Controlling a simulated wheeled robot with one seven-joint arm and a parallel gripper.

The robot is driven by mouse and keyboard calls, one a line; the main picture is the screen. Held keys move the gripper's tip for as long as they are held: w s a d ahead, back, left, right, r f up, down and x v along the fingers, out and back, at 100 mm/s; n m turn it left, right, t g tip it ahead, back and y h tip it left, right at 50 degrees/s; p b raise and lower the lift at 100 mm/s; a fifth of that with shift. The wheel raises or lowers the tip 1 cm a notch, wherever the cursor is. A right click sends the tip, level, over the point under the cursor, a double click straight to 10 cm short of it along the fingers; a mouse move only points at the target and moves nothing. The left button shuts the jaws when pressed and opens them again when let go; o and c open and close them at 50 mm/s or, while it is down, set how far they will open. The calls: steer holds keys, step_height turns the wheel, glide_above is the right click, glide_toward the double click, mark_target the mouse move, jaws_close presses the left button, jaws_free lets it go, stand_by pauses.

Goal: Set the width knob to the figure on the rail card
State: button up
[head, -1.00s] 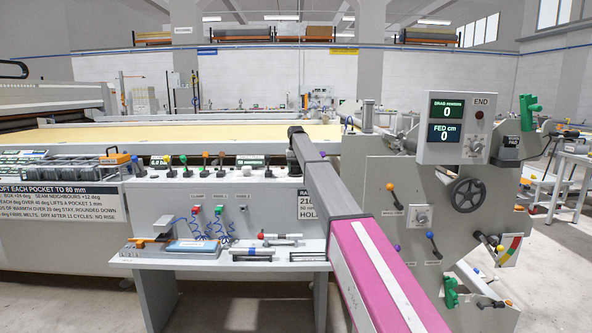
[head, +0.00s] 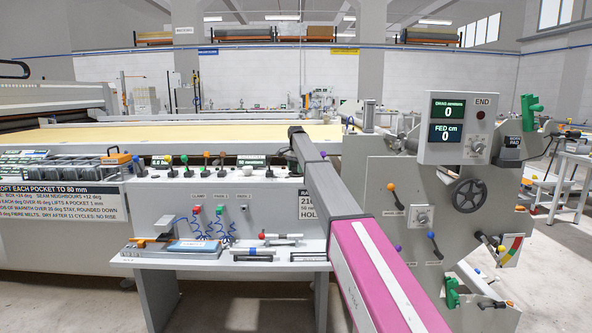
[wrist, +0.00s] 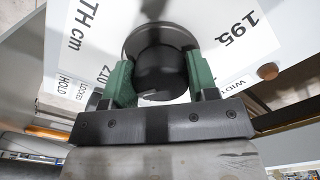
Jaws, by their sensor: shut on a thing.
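In the wrist view my gripper (wrist: 160,82) is shut on a round black knob (wrist: 160,65), with a green finger pad on either side of it. Behind the knob is a white plate (wrist: 215,50) with "TH cm", "195" and "210" printed around it, plus smaller words such as "LOCKED" and "HOLD". The knob's pointer cannot be made out. In the head view the rail card (head: 307,203) on the machine front shows "RA", "21" and part of a further figure, and "HOL"; my arm hides its right side. My gripper is hidden in the head view.
A bench shelf (head: 215,262) below the card holds a blue-edged tray (head: 193,247) and several bar-shaped tools. To the right is an end unit with a display (head: 447,132) reading 0 and 0, a handwheel (head: 468,196) and levers. Floor is open at lower left.

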mark_target(296, 167)
steer(key=shift+m, duration=0.4)
steer(key=o, duration=0.9)
steer(key=shift+r, duration=0.1)
step_height(296, 167, up, 11)
steer(key=shift+f, duration=0.2)
